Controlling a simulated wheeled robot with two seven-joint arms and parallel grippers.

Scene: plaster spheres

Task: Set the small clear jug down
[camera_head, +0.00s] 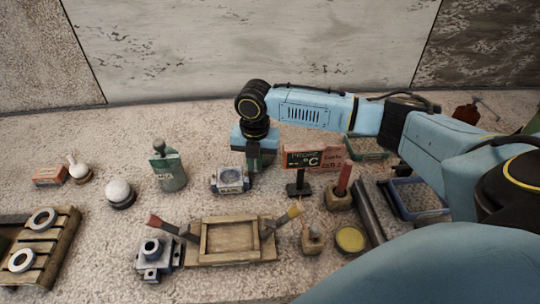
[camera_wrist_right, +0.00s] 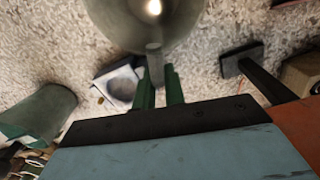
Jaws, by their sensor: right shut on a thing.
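My right gripper (camera_head: 254,163) points down over the table, just behind a small pale block fixture (camera_head: 231,179). In the right wrist view, its green fingers (camera_wrist_right: 158,78) close on a narrow grey stem or handle. That part joins a rounded, shiny, grey-green body (camera_wrist_right: 146,18), which I take to be the small clear jug; it is cut off by the top edge. I cannot make out the jug in the head view, nor tell whether its base touches the table. My left gripper is not in view.
A green-grey bottle (camera_head: 168,171) stands left of the gripper, and a temperature sign (camera_head: 302,160) stands close on its right. A wooden frame (camera_head: 232,257) lies in front. Speckled tabletop is open behind the bottle and gripper.

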